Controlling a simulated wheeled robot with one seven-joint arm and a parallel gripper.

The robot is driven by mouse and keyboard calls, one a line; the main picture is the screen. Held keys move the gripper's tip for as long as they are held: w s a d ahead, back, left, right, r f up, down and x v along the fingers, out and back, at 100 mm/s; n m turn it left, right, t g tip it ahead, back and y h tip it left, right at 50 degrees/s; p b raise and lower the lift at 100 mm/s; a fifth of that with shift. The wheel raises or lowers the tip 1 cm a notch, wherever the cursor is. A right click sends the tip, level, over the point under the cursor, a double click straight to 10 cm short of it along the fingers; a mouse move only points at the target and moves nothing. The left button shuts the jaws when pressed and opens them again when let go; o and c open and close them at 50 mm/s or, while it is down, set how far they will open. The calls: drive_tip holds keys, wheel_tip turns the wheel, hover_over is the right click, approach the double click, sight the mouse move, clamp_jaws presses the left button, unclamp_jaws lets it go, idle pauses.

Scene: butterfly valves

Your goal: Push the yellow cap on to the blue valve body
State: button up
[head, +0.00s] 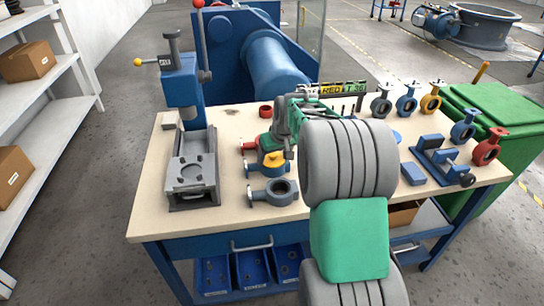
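The yellow cap (274,159) shows on the workbench, left of my arm. It seems to lie on or against a blue valve body (257,169), but I cannot tell how far it is seated. My gripper (289,152) points down just above and right of the cap. The fingers are small and partly merged with the arm, so I cannot tell if they are open or touch the cap. A blue-grey valve body (274,191) lies nearer the front, and a red one (249,146) lies behind.
A grey-and-blue press (192,170) stands at the bench's left. Several coloured valves, including a yellow one (430,103), stand at the right, near a blue vise (440,160). A green bin (500,110) adjoins the right side. Bare bench top (160,215) shows at front left.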

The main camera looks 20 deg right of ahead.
sight(274, 156)
drive_tip(key=o, duration=0.4)
drive_tip(key=shift+s+a+f, duration=0.1)
drive_tip(key=shift+s+f, duration=0.1)
drive_tip(key=shift+f, duration=0.35)
drive_tip(key=shift+s+f, duration=0.2)
drive_tip(key=shift+f, duration=0.3)
drive_tip(key=shift+o, duration=0.2)
drive_tip(key=shift+w+r+g+p, duration=0.1)
drive_tip(key=shift+r+g+p, duration=0.2)
drive_tip(key=shift+r+p, duration=0.5)
drive_tip(key=shift+w+r+p, duration=0.15)
drive_tip(key=shift+r+p, duration=0.65)
drive_tip(key=shift+r, duration=0.75)
drive_tip(key=shift+w+r+p, duration=0.1)
drive_tip(key=shift+r+p, duration=0.7)
drive_tip(key=shift+r, duration=0.75)
